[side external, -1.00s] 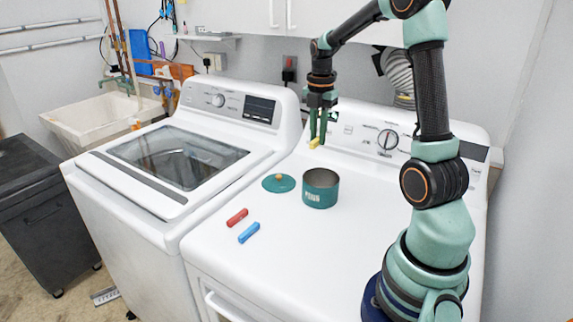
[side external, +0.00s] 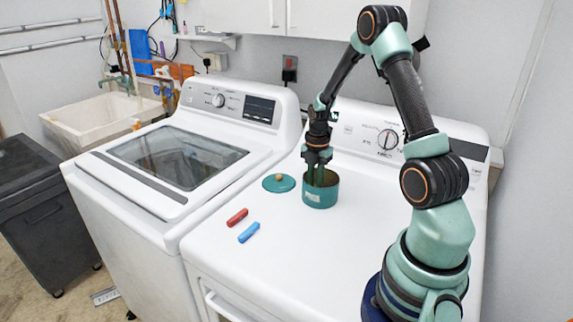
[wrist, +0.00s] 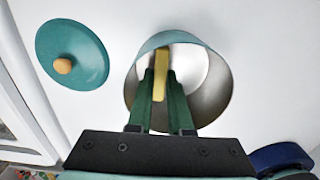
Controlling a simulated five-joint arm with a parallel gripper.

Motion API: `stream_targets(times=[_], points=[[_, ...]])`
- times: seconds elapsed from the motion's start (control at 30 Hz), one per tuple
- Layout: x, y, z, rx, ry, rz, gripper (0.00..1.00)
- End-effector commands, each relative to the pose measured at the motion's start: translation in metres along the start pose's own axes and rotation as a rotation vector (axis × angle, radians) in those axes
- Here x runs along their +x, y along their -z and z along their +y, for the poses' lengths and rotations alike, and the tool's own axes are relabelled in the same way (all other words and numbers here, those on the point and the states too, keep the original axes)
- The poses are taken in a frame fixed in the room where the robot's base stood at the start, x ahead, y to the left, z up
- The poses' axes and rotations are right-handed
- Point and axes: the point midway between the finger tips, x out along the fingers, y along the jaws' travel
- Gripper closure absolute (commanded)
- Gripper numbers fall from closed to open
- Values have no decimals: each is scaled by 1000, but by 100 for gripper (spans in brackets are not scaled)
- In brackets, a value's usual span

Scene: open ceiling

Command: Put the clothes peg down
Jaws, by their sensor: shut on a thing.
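My gripper (side external: 318,176) reaches down through the open top of a teal tin (side external: 320,198) on the white dryer top. In the wrist view, its green fingers (wrist: 161,78) are shut on a yellow clothes peg (wrist: 162,65), held inside the mouth of the tin (wrist: 212,92). In the side view the peg is hidden by the tin wall. I cannot tell whether the peg touches the tin's floor. A red peg-like piece (side external: 237,217) and a blue one (side external: 248,232) lie on the dryer top in front of the tin, to its left.
The tin's round teal lid (side external: 279,183) with a wooden knob lies flat just left of the tin. The dryer's control panel (side external: 420,143) rises behind. A washing machine (side external: 170,205) stands to the left. The dryer top (side external: 300,250) is clear in front and right of the tin.

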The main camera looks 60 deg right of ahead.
Motion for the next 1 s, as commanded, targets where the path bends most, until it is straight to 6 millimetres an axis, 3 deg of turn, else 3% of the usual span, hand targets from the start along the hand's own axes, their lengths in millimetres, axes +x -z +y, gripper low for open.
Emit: stream_targets(times=[0.77, 0.8, 1.0], points=[[12, 0, 0, 0, -1, -1, 100], [12, 0, 0, 0, -1, -1, 70], [12, 0, 0, 0, -1, -1, 70]])
